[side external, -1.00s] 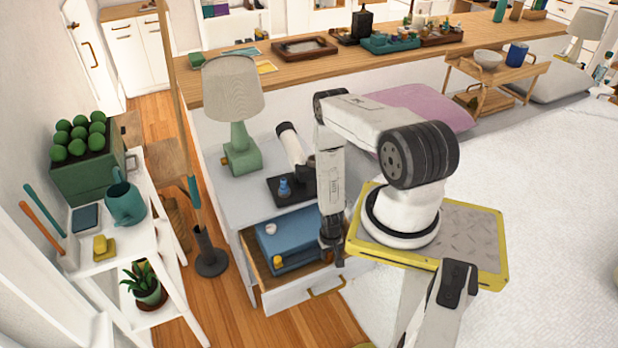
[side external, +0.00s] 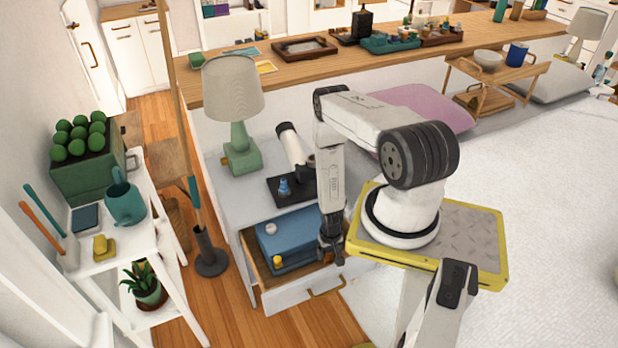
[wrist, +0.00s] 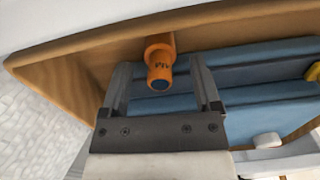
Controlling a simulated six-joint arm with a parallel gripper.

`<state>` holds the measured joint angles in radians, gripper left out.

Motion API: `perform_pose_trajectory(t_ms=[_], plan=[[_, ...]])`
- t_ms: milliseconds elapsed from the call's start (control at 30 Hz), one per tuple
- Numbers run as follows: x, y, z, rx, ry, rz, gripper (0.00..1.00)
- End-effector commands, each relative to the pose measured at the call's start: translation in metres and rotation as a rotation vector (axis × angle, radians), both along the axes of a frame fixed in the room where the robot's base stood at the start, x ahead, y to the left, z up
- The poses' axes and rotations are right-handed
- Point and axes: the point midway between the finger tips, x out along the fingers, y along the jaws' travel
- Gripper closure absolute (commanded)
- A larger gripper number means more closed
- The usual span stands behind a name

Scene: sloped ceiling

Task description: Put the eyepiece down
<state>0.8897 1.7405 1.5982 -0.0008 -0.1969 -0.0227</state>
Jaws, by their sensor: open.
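The eyepiece is probably the orange cylinder (wrist: 160,50) in the wrist view, with dark marks and a dark blue end. It is at the drawer's wooden wall, between my spread fingers, with visible gaps on both sides. I cannot tell whether it stands or leans. My gripper (wrist: 161,82) is open. In the side external view my gripper (side external: 332,250) points down at the right end of the open drawer (side external: 284,297); the eyepiece cannot be made out there.
A blue box (side external: 290,238) fills much of the drawer, with a yellow item (side external: 278,261) and a small white item (side external: 271,228) by it. On the cabinet above stand a green lamp (side external: 239,140), a white telescope (side external: 291,145) and a dark tray (side external: 296,193) with a blue piece.

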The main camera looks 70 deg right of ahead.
Motion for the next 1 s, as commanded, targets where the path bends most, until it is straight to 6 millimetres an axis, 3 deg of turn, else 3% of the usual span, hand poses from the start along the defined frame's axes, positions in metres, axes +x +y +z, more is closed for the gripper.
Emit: perform_pose_trajectory(t_ms=[1000], plan=[[0.0, -0.001, 0.104, -0.001, -0.001, 0.0, 0.19]])
